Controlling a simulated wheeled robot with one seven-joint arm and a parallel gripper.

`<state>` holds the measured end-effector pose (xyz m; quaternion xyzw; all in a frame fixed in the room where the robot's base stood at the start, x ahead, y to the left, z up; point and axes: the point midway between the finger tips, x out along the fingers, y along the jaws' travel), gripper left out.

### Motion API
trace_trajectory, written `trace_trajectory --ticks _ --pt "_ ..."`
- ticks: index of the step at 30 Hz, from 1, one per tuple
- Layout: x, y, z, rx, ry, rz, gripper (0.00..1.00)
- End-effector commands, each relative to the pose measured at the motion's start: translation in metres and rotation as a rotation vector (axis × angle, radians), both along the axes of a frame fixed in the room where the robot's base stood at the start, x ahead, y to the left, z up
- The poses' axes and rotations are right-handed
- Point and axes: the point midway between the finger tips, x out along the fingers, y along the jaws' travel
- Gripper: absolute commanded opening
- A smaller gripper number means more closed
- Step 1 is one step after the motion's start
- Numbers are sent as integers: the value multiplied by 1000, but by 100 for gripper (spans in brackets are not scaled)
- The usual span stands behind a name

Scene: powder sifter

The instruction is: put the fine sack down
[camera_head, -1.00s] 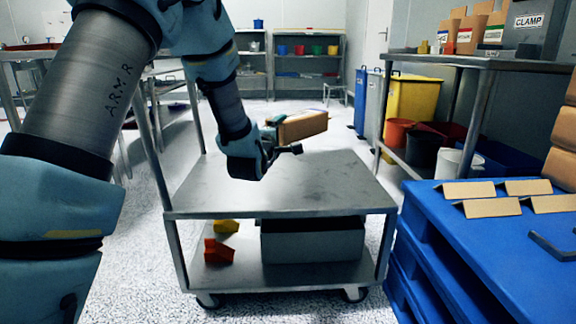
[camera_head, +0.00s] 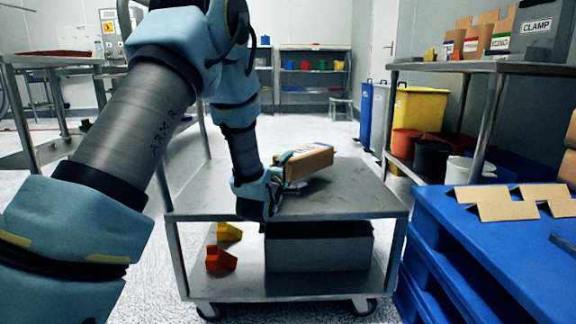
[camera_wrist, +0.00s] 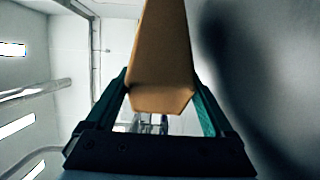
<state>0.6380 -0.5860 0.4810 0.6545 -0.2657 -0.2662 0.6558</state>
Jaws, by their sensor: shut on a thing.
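The fine sack (camera_head: 304,161) is a brown, box-like paper sack. In the head view it is close above the top of the steel cart (camera_head: 350,200), lying roughly level and slightly tilted. Whether its underside touches the cart cannot be told. My gripper (camera_head: 288,172) is shut on its near left end. In the wrist view the sack (camera_wrist: 160,60) runs away between the two green fingers (camera_wrist: 160,103), one on each side. The sack's label cannot be read.
The cart top around the sack is bare. Its lower shelf holds a grey bin (camera_head: 318,252) and orange (camera_head: 220,259) and yellow (camera_head: 229,232) pieces. A blue pallet stack (camera_head: 480,240) with folded cards stands close at right. A steel table (camera_head: 480,66) with sacks is behind it.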

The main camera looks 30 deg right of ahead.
Motion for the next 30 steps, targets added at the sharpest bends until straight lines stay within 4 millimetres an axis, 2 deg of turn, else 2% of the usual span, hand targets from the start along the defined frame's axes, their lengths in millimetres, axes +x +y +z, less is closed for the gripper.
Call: trace_trajectory --ticks 1,5,23,24,27,30 --pt "1 -1 6 -8 -7 0 0" --pt "1 0 6 -8 -7 1 0" --pt "1 0 -6 -8 -7 1 0" --pt "0 0 -10 -2 -1 1 88" --pt "1 0 -10 -1 -1 1 100" --pt "1 0 -10 -1 -1 1 100"
